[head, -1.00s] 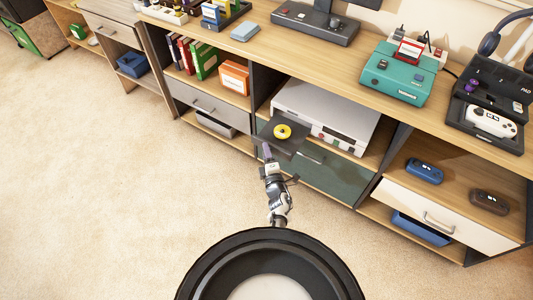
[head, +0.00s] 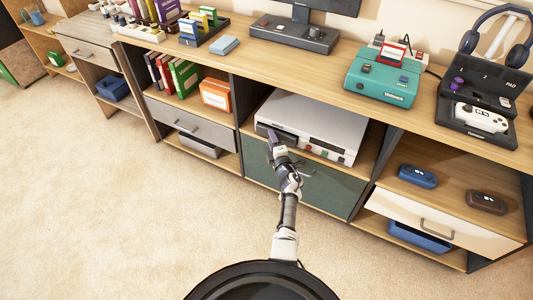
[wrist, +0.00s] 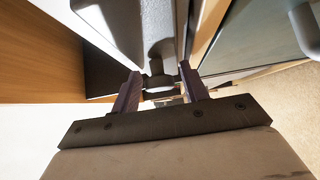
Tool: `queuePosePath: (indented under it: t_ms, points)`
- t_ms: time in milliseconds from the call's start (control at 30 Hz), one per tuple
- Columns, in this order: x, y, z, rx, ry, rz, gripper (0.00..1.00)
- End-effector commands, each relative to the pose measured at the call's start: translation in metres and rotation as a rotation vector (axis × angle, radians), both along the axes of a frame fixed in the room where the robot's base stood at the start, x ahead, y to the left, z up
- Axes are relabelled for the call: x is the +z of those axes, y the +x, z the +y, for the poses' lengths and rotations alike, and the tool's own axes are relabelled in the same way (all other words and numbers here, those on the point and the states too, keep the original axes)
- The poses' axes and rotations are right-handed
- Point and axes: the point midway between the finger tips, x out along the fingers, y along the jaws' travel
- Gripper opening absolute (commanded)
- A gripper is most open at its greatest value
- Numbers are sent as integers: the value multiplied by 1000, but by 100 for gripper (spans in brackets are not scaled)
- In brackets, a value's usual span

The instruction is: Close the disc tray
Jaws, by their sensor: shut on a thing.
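The white disc console (head: 315,120) sits on the middle shelf of the cabinet. The dark disc tray (head: 287,137) shows as a dark strip at the left of the console's front, with little of it standing out. The yellow disc is not visible. My gripper (head: 271,136) is at the left end of the console front, at the tray. In the wrist view, my gripper (wrist: 158,84) has its two fingers on either side of a narrow grey part, which seems to be the tray's front edge. Its exact contact is hard to see.
A green drawer (head: 300,180) with a handle lies just below the console. An orange box (head: 215,93) and books stand on the shelf to the left. A teal console (head: 380,78) stands on the top. The carpet (head: 110,190) in front is clear.

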Motion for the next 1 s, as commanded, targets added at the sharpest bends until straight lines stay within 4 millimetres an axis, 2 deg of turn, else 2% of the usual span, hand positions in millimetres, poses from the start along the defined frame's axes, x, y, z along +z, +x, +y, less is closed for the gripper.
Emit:
queuePosePath:
  t_ms: [200,567,600,1000]
  points:
    - [1,12,-6,2,0,-2,3]
    - [3,14,-7,-2,-1,-3,4]
    - [4,14,-7,-2,-2,-5,50]
    - [1,8,-8,-1,-1,-1,50]
